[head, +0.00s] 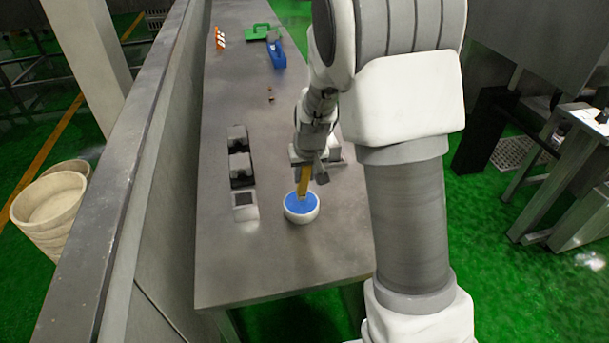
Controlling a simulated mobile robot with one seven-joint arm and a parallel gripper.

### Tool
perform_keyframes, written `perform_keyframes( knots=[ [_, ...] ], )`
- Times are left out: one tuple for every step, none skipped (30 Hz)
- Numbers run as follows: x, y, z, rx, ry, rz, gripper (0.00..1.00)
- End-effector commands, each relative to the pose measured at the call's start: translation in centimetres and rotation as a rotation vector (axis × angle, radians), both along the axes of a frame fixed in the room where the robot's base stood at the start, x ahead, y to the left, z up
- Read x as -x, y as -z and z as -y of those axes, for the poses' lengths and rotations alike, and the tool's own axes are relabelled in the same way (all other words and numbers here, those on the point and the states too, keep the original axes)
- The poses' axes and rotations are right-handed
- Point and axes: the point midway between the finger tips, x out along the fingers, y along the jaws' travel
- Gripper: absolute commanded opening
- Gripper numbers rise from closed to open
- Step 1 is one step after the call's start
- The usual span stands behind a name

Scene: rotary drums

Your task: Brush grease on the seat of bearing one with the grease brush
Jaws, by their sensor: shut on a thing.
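My gripper (307,166) is shut on the yellow-brown handle of the grease brush (303,183). The brush points down into a white bowl (302,217) with blue content (291,204), probably the grease. Its lower end meets the blue surface in the picture; I cannot tell how deep it goes. To the left stand grey block-like housings on dark bases, one farther back (237,137) and one nearer (240,162). These look like bearings; which is bearing one, and their seats, I cannot make out.
A small light block with a dark top (245,205) stands left of the bowl. Farther back on the grey table (240,270) are a blue object (277,54), a green object (257,32) and an orange-white striped item (220,38). The table's near end is clear. A wall ledge runs along the left.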

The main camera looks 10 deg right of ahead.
Motion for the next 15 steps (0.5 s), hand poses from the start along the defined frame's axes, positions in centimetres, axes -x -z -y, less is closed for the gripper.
perform_keyframes(
  knots=[
    [0.0, -0.8, 0.0, 0.000, 0.000, 0.002, 0.00],
    [-0.1, -1.1, 0.0, 0.000, 0.000, 0.002, 0.00],
    [-0.1, -1.4, 0.0, 0.000, 0.000, 0.002, 0.00],
    [-0.1, -1.7, 0.0, 0.000, 0.000, 0.003, 0.00],
    [-0.1, -1.9, 0.0, 0.000, 0.001, 0.003, 0.00],
    [-0.1, -2.3, 0.0, 0.000, 0.001, 0.003, 0.00],
    [-0.1, -2.5, 0.0, 0.000, 0.001, 0.003, 0.00],
    [-0.1, -2.8, 0.0, 0.000, 0.001, 0.003, 0.00],
    [-0.1, -3.1, 0.0, 0.000, 0.001, 0.003, 0.00],
    [-0.1, -3.3, 0.0, -0.001, 0.002, 0.003, 0.00],
    [-0.1, -3.6, 0.0, -0.001, 0.002, 0.003, 0.00],
    [-0.1, -3.9, 0.0, -0.001, 0.002, 0.003, 0.00],
    [-0.1, -4.1, 0.0, 0.000, 0.001, 0.004, 0.00],
    [-0.1, -4.3, 0.0, 0.000, 0.001, 0.004, 0.00],
    [-0.1, -4.7, 0.0, 0.000, 0.001, 0.003, 0.00]
  ],
)
